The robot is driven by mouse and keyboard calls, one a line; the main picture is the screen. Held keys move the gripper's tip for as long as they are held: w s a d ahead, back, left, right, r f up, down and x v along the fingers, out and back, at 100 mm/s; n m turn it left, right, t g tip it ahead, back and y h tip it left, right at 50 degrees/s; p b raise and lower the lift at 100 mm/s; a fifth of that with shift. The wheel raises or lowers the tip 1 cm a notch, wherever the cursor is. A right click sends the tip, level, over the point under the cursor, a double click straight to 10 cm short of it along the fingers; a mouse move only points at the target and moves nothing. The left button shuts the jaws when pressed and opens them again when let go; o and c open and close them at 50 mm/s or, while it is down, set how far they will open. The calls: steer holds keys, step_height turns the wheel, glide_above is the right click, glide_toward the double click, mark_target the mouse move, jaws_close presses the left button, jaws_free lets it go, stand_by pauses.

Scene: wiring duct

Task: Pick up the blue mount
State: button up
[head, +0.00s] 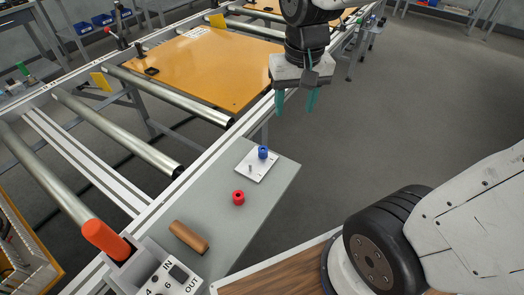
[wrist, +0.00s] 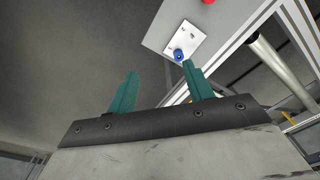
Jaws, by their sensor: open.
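The blue mount (head: 263,152) is a small round blue piece standing on a white square plate (head: 254,169) with a thin metal pin beside it. In the wrist view the blue mount (wrist: 179,55) shows at the lower edge of the white plate (wrist: 184,40), beyond the right fingertip. My gripper (head: 296,102) has two green fingers, spread apart with nothing between them. It hangs in the air beyond the grey side table, up and right of the blue mount in the head view. In the wrist view my gripper (wrist: 163,80) points past the mount, with the mount off to the right.
A red mount (head: 238,198) and a brown cylinder (head: 189,237) are on the grey side table (head: 226,232). A roller conveyor frame (head: 160,205) runs along its left side, carrying an orange-brown board (head: 200,65). A control box (head: 170,278) stands at the near end. Open floor lies right of the table.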

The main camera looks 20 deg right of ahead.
steer(key=w+f+m, duration=0.1)
steer(key=w+f, duration=0.5)
steer(key=m, duration=0.2)
glide_above(263, 147)
step_height(263, 147, down, 9)
steer(key=shift+g, duration=0.4)
step_height(263, 147, down, 9)
steer(key=shift+f, duration=0.15)
steer(key=c, duration=1)
